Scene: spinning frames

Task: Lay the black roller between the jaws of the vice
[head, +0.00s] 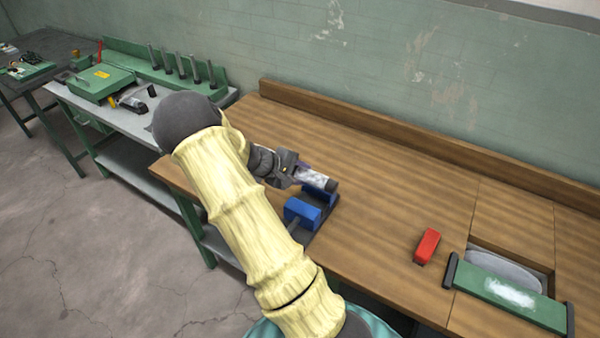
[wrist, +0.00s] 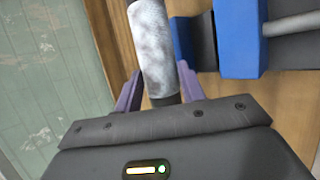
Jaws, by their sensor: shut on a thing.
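The black roller (head: 313,178) has a pale, mottled grey middle and dark ends. My gripper (head: 297,174) is shut on one end of it, and the other end points right. In the wrist view the roller (wrist: 154,50) runs up from between my purple fingers (wrist: 160,88). The blue vice (head: 302,212) stands on the wooden bench with its jaws apart. In the head view the roller is over or just behind the rear jaw, which it partly hides. In the wrist view the vice (wrist: 240,40) is to the roller's right, and the roller appears outside the gap.
The wooden bench (head: 380,180) is clear around the vice to the right. A red block (head: 427,246) lies on it. A green-framed unit (head: 510,298) is at the right. A raised board (head: 370,125) edges the back. A grey bench with green tools (head: 105,80) stands left.

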